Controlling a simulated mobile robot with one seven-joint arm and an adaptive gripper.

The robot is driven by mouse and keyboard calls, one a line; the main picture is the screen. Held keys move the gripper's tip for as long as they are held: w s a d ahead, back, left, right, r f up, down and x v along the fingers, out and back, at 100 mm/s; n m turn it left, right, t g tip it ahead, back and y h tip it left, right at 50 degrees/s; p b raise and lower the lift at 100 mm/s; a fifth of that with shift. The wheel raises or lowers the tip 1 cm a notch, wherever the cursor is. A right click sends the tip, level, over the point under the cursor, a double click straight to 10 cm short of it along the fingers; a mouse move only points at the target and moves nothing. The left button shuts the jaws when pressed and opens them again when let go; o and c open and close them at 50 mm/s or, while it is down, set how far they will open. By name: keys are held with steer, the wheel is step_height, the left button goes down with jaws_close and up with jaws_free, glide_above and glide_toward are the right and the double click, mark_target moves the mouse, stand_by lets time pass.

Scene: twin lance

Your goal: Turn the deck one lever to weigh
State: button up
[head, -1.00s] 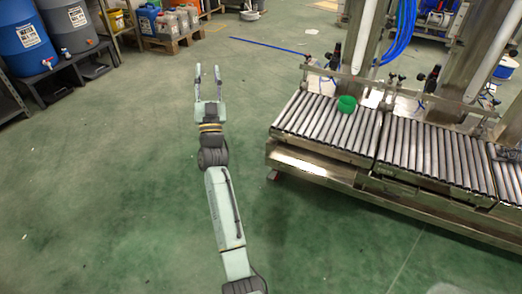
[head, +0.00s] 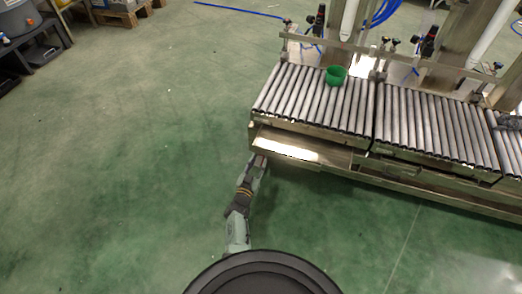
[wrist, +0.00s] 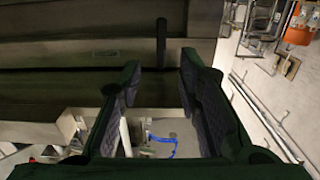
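The left roller deck (head: 292,93), which may be deck one, has a row of steel rollers in a metal frame. My gripper (head: 260,163) is low at this deck's front left corner, beside the frame's lower edge. In the wrist view my gripper (wrist: 160,82) is open, with nothing between its fingers. A short dark rod (wrist: 161,40) hangs or sticks out ahead, between the fingers' lines and apart from them. It may be the lever; I cannot tell for sure. No lever is clearly visible in the head view.
A green cup (head: 336,75) stands on the left deck. A second roller deck (head: 430,125) adjoins it on the right. Valves and a rail (head: 400,58) run behind the decks. The green floor (head: 130,150) to the left is clear.

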steer(key=b+x, duration=0.4)
steer(key=x, duration=0.3)
steer(key=shift+w, duration=0.4)
steer(key=shift+f, duration=0.1)
steer(key=shift+c, duration=0.2)
jaws_close()
